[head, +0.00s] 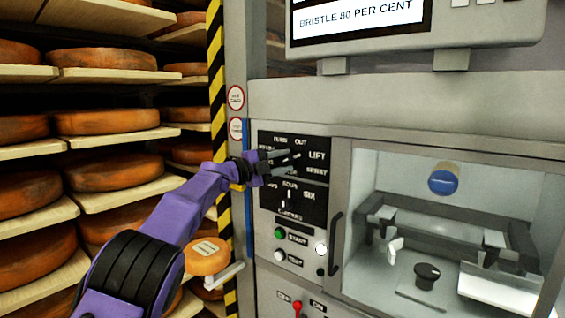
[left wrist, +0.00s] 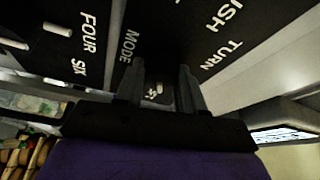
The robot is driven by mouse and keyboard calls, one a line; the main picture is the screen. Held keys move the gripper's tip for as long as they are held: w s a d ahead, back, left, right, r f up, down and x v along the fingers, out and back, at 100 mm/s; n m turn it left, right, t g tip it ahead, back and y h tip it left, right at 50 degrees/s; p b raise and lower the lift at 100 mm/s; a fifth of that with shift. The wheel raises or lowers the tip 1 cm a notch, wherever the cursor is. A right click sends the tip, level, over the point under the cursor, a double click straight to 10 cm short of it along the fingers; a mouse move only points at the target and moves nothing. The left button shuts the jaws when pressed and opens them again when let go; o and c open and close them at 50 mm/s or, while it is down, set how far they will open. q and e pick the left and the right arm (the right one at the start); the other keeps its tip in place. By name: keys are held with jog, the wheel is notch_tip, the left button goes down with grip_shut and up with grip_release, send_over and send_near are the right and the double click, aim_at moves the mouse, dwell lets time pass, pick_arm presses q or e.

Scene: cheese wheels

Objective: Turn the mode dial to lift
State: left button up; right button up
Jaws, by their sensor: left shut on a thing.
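The mode dial (head: 297,156) is on the upper black label panel, ringed by words; TURN, OUT, LIFT and SPRAY can be read, and others are partly covered by my gripper. My left gripper (head: 285,162) reaches in from the left, its two fingers shut on the dial. A small pale mark, seemingly on the dial, shows between the fingers in the left wrist view (left wrist: 159,88). Most of the dial is hidden, so I cannot tell surely which word it points to. The LIFT label (head: 317,155) is just right of the fingertips. My right gripper is in neither view.
Below is a second dial (head: 289,197) with number labels, then a green start button (head: 280,233) and a red switch (head: 297,308). A door handle (head: 336,243) stands right of the panel. Shelves of cheese wheels (head: 110,122) fill the left. A screen (head: 360,18) reads BRISTLE 80 PER CENT.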

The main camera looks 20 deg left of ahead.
pick_arm(q)
jog(key=shift+m, duration=0.3)
jog(key=shift+f, duration=0.1)
jog(key=o, duration=1)
jog(key=shift+d, duration=0.1)
jog(key=shift+s, duration=0.1)
jog(key=b+v, duration=0.2)
jog(key=v, duration=0.1)
jog(key=b+v, duration=0.1)
jog(key=b, duration=0.1)
jog(key=shift+s+a+f, duration=0.2)
jog(key=shift+a+f, duration=0.1)
jog(key=b, duration=0.2)
send_near(283, 164)
jog(key=shift+s+a+r, duration=0.3)
jog(key=shift+s+r, duration=0.05)
jog(key=shift+r, duration=0.2)
